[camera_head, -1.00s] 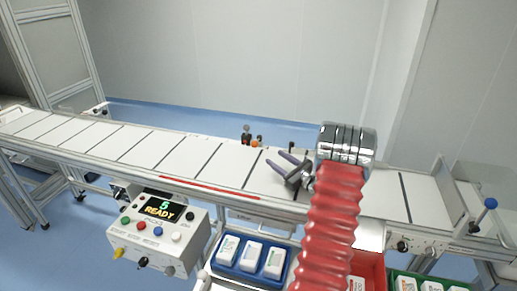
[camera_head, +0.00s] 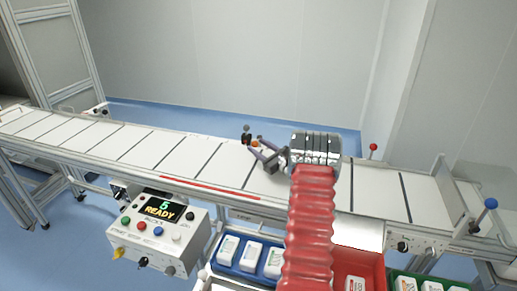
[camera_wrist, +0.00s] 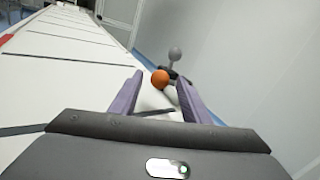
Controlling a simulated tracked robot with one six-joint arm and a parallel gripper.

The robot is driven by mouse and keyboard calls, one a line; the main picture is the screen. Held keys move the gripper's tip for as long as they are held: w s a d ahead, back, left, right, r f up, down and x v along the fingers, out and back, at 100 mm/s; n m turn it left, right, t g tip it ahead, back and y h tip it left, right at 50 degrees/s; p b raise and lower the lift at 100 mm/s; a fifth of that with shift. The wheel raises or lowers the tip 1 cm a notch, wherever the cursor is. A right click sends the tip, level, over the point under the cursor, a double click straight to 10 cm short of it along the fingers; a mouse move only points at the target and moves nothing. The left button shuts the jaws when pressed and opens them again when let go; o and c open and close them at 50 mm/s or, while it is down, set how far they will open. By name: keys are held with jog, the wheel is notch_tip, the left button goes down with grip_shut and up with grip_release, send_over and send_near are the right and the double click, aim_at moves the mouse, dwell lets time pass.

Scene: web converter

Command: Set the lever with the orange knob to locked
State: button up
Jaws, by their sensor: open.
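The orange knob (camera_head: 255,142) of the lever stands at the far edge of the conveyor in the head view. In the wrist view the orange knob (camera_wrist: 160,79) shows ahead of and between my open fingers, a little beyond their tips. Most of the lever's shaft is hidden behind the knob. My gripper (camera_head: 256,149) is open and empty, with its fingertips close to the knob. It also shows in the wrist view (camera_wrist: 160,82). I cannot tell whether a finger touches the knob.
A grey-knobbed lever (camera_wrist: 174,54) stands just beyond the orange knob. A red-knobbed lever (camera_head: 373,147) and a blue-knobbed lever (camera_head: 490,203) are to the right. The control box (camera_head: 160,228) reads "5 READY". The white conveyor (camera_head: 140,143) is bare.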

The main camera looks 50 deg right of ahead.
grip_shut()
dwell(0.5)
